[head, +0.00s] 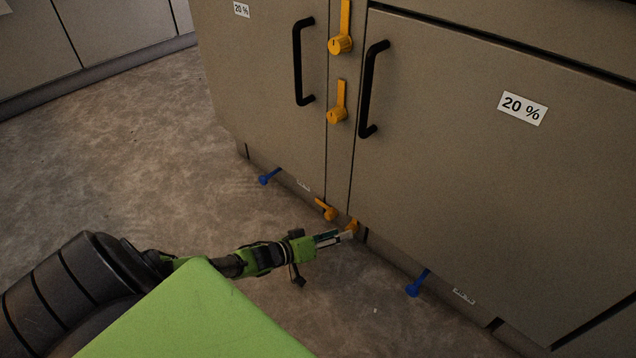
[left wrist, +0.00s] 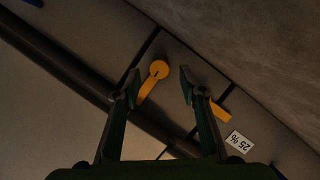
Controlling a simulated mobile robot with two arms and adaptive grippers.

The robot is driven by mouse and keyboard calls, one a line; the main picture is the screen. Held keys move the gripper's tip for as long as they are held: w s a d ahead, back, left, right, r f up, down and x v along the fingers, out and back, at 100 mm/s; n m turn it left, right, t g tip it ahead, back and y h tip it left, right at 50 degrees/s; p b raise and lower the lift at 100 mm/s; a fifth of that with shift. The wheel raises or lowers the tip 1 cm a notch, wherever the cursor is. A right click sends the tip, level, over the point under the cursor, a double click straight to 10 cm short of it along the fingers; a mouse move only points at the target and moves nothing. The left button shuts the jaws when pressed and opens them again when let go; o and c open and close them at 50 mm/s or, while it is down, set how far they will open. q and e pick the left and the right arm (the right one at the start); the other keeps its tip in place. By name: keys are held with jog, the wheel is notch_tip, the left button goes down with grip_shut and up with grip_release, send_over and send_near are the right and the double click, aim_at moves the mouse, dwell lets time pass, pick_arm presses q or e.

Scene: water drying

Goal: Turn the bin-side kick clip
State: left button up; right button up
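Two orange kick clips sit low on the cabinet's kick board: the left one (head: 326,210) and the right one (head: 353,226). Which is the bin-side one cannot be told from a label. My left gripper (head: 345,237) is open, low above the floor, at the right clip and partly covering it. In the left wrist view, an orange clip (left wrist: 159,70) with a round knob and slanting lever shows between the open, empty fingertips (left wrist: 160,80); contact cannot be told. The other orange clip (left wrist: 221,112) lies partly behind the right-hand finger. My right gripper is not in view.
Blue clips (head: 268,177) (head: 418,284) sit farther along the kick board on both sides. Two orange latches (head: 340,43) (head: 337,114) and black door handles (head: 297,62) (head: 368,90) are above. A "25 %" label (left wrist: 239,142) is near the clips. The floor (head: 130,150) is clear.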

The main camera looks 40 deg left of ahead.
pick_arm(q)
jog(key=v, duration=0.8)
jog(key=shift+s+a+r, duration=0.1)
jog(key=shift+s+r, duration=0.05)
jog(key=shift+s, duration=0.1)
